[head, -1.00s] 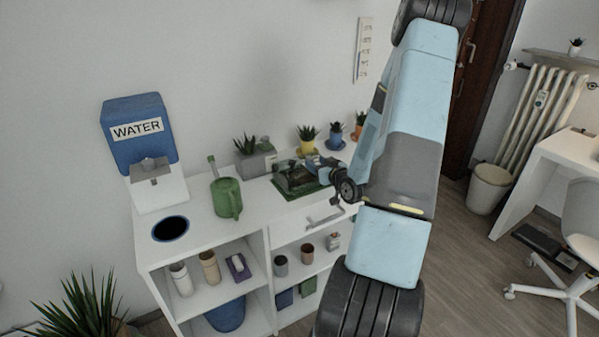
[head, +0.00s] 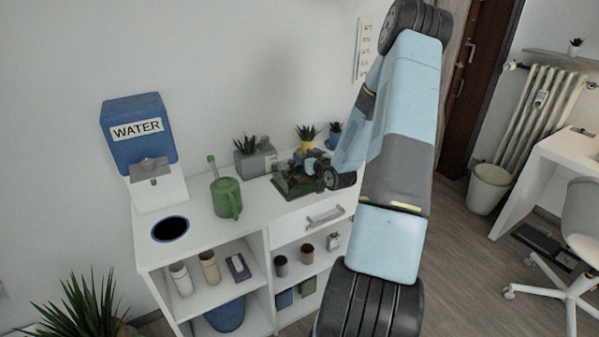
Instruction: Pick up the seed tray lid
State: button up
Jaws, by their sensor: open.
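The seed tray (head: 285,192) is a dark green tray on the white desk top, right of the green watering can. A clear, dark-looking lid (head: 284,173) seems to cover it, with greenery showing through. My gripper (head: 309,164) is at the right side of the lid, at about its height. My wrist hides part of the tray's right side. The fingers are small and dark here, and I cannot tell whether they touch the lid. The gripper is open.
A green watering can (head: 227,197) and a blue water dispenser (head: 137,135) stand to the left. A grey planter (head: 255,163) is behind the tray. Potted plants in yellow (head: 307,144) and blue (head: 334,141) pots stand at the back, close to my arm.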

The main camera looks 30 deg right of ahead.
grip_shut()
dwell(0.3)
jog(key=shift+r, duration=0.1)
